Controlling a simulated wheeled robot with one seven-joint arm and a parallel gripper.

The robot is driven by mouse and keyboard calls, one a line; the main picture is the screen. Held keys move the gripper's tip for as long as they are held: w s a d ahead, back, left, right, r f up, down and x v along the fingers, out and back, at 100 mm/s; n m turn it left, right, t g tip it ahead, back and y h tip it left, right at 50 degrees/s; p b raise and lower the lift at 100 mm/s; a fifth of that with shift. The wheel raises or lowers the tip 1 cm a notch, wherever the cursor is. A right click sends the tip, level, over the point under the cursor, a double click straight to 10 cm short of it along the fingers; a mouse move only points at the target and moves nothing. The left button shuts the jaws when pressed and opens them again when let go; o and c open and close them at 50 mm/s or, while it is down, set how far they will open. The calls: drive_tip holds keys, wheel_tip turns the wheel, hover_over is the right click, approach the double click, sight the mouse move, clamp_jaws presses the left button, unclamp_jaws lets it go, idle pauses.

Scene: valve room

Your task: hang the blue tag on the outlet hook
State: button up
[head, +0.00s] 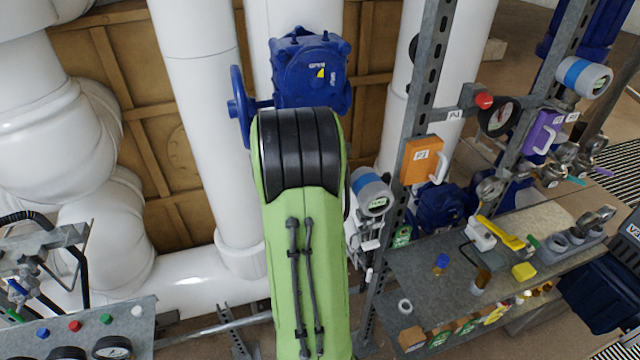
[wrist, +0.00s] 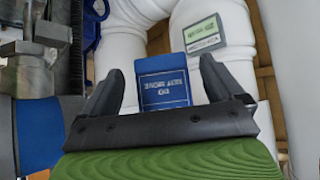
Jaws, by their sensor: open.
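A blue rectangular piece with pale lettering (wrist: 162,85) shows between my fingers in the wrist view. I cannot tell whether it is the blue tag, nor whether it lies between the fingers or beyond them. My gripper (wrist: 163,88) is open, with its two dark fingers apart. In the head view my green arm covers the middle, and the gripper is hidden. I cannot make out the outlet hook for certain. An orange block (head: 421,160) and a purple block (head: 541,138), each with a pale handle-like loop, hang by the metal posts at the right.
A blue valve gearbox (head: 311,72) with a handwheel stands behind my arm. White pipes (head: 196,120) rise at the left and middle. A grey bench (head: 425,262) with small parts is at the right; a gauge panel (head: 90,330) is lower left. A white-green label (wrist: 203,33) is on a pipe.

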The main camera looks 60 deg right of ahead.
drive_tip(key=v, duration=1.6)
drive_tip(key=shift+b, duration=0.35)
drive_tip(key=shift+w, duration=0.1)
drive_tip(key=w+a+n+t+y+b, duration=0.15)
drive_tip(key=a+n, duration=0.25)
drive_tip(key=a, duration=0.5)
drive_tip(key=w+a+n+t+y, duration=0.2)
drive_tip(key=a+n+y, duration=0.1)
drive_tip(key=a, duration=0.5)
drive_tip(key=s+a+f+n+y, duration=0.1)
drive_tip(key=s+a+n+y, duration=0.1)
drive_tip(key=a, duration=0.5)
drive_tip(key=s+a+f+n+y, duration=0.1)
drive_tip(key=s+a+n+y, duration=0.1)
drive_tip(key=s+a+n, duration=0.2)
drive_tip(key=a+n, duration=0.2)
drive_tip(key=a, duration=0.2)
drive_tip(key=shift+s+f, duration=0.3)
drive_tip(key=shift+s, duration=0.05)
drive_tip(key=shift+d, duration=0.1)
